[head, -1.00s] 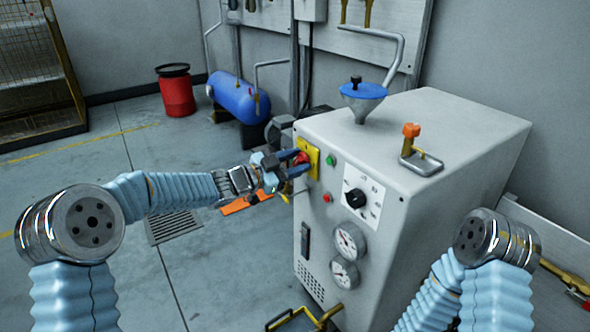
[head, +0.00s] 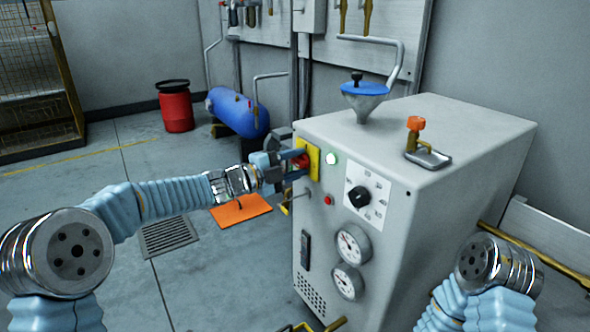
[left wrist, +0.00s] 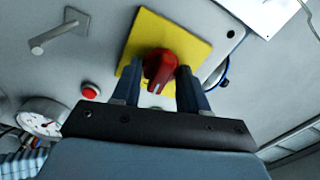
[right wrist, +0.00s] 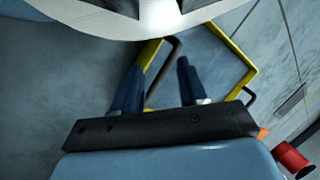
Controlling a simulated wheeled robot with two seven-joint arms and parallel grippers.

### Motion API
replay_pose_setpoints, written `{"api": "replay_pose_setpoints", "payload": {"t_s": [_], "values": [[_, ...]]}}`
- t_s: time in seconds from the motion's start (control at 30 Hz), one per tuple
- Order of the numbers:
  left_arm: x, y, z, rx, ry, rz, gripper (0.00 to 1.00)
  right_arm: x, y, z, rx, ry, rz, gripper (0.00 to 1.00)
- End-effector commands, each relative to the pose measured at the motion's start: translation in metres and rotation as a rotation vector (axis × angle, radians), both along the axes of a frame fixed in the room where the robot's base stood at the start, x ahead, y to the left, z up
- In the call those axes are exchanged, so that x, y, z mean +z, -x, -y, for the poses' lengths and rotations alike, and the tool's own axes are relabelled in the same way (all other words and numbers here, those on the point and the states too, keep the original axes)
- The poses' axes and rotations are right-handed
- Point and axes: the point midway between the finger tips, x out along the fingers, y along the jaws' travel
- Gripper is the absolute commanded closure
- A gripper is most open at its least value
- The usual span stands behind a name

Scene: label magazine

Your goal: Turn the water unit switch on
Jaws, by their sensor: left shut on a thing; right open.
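The water unit is a grey-white cabinet (head: 465,125) at the right of the head view. Its red rotary switch (head: 301,161) sits on a yellow plate (head: 314,162) at the upper left of the front face. My left gripper (head: 292,164) is at the switch, partly hiding it. The left wrist view shows its dark fingers on either side of the red switch (left wrist: 159,72), shut on it. The round lamp (head: 331,158) beside the plate glows bright white-green. My right gripper (right wrist: 162,75) is open and empty, seen only in the right wrist view.
The cabinet front also has a small red button (head: 328,199), a black dial (head: 359,197) and gauges (head: 352,243). A funnel with blue lid (head: 366,90) and an orange-knobbed valve (head: 416,124) stand on top. An orange plate (head: 241,210) lies on the floor.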

Motion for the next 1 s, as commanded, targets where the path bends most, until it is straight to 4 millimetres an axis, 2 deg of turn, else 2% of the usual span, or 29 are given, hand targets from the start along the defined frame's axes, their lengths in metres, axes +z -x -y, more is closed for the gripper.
{"api": "replay_pose_setpoints", "payload": {"t_s": [0.2,0.73,0.77,0.9,1.0], "values": [[-0.003,0.0003,-0.0001,-0.001,-0.039,0.052,0.87,-0.0063,-0.0003,0.0002,0.0,0.0,0.001,0.57],[-0.0026,0.0004,-0.0001,-0.001,-0.051,0.069,0.87,-0.0071,-0.0003,0.0001,-0.001,0.0,0.002,0.57],[-0.0026,0.0004,-0.0001,-0.001,-0.051,0.069,0.53,-0.0071,-0.0003,0.0001,-0.001,0.0,0.002,0.57],[-0.002,0.0003,-0.0001,-0.001,-0.05,0.069,0.32,-0.0071,-0.0003,0.0001,-0.001,0.0,0.002,0.57],[-0.0016,0.0002,0.0,-0.001,-0.049,0.07,0.31,-0.007,-0.0003,0.0001,-0.001,0.0,0.002,0.57]]}}
